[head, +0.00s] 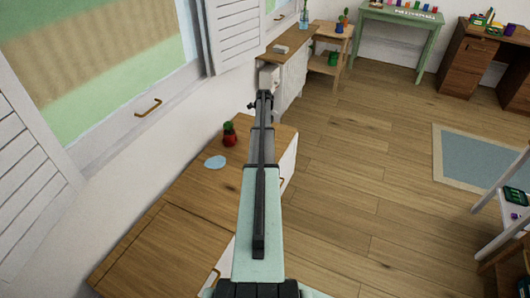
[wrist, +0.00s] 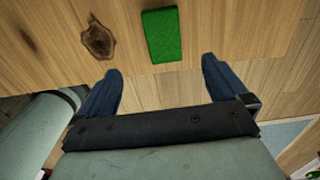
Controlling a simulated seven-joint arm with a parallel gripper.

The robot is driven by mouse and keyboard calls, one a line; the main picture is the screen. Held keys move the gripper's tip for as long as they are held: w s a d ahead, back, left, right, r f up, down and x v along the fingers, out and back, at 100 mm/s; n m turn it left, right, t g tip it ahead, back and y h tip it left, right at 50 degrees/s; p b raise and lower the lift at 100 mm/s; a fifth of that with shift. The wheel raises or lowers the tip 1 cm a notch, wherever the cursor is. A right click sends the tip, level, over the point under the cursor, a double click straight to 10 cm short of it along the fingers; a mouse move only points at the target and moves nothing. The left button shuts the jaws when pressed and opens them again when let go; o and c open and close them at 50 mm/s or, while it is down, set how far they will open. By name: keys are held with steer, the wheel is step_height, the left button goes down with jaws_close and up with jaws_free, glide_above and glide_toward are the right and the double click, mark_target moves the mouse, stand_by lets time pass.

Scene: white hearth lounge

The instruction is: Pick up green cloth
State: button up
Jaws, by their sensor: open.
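The green cloth (wrist: 161,36) is a flat, bright green rectangle on a wooden surface at the top middle of the wrist view. My gripper (wrist: 160,68) is open and empty, with its two blue fingers wide apart. In the picture, the cloth lies just beyond the fingertips and roughly between their lines. It is apart from both fingers as far as I can see. In the head view I cannot make out the cloth, and my arm covers part of the wooden cabinet top.
A dark knot (wrist: 98,40) marks the wood left of the cloth. On the cabinet (head: 150,235) stand a red pot with a green top (head: 229,134) and a pale blue disc (head: 215,162). A white wall and window run along the left. Open floor (head: 350,200) lies to the right.

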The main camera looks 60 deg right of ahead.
steer(key=f, duration=1.3)
steer(key=shift+s+d+f, duration=0.15)
steer(key=shift+d+f, duration=0.1)
steer(key=shift+f, duration=0.1)
steer(key=shift+c, duration=0.3)
steer(key=c, duration=1)
steer(key=shift+o, duration=0.2)
steer(key=shift+r, duration=0.1)
